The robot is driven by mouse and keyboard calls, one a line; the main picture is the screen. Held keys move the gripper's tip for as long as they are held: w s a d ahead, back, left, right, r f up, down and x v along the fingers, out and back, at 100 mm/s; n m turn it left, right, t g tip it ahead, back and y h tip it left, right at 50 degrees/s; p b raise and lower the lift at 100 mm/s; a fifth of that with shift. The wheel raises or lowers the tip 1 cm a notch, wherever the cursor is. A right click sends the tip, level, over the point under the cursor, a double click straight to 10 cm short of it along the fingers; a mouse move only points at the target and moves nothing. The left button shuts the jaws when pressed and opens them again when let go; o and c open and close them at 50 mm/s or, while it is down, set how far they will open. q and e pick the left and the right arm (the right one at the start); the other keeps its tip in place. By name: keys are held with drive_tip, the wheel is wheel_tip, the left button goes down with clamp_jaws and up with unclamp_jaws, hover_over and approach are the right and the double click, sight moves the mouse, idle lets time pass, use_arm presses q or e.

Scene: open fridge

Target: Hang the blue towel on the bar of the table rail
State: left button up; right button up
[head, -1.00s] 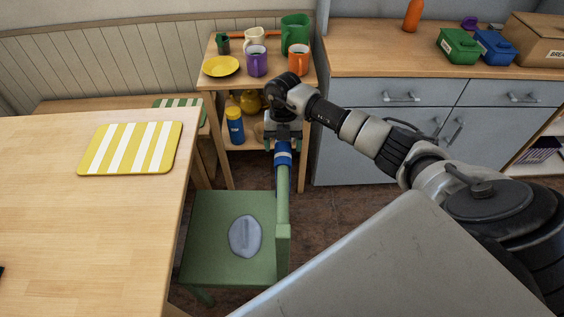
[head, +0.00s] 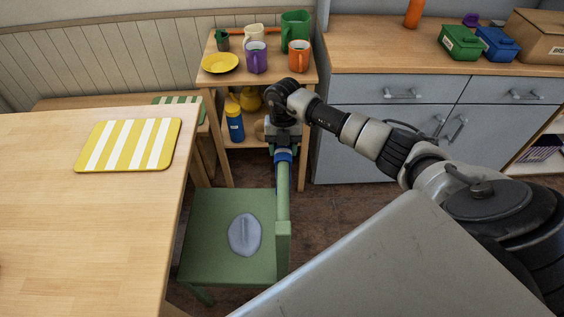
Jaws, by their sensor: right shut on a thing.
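My right gripper (head: 284,144) points down over the far end of the green chair's back (head: 283,205). It is shut on the blue towel (head: 283,156), which shows only as a small blue patch just below the fingers. The towel is at the top of the chair back; I cannot tell whether it touches it. The rest of the towel is hidden behind the gripper and chair back. I cannot make out a bar of a table rail in this view. My left gripper is not in view.
A grey-blue oval thing (head: 244,234) lies on the chair seat. A wooden table (head: 60,230) with a yellow striped mat (head: 130,145) is at left. A shelf stand (head: 214,80) with mugs stands behind the gripper. Grey cabinets (head: 362,150) are at right.

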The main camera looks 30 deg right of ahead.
wheel_tip(320, 180, up, 21)
drive_tip(key=p, duration=1.6)
idle(0.4)
idle(0.4)
drive_tip(key=s+a+p, duration=0.6)
drive_tip(key=s, duration=0.4)
drive_tip(key=shift+s+a+p, duration=0.15)
drive_tip(key=shift+p, duration=0.15)
idle(0.5)
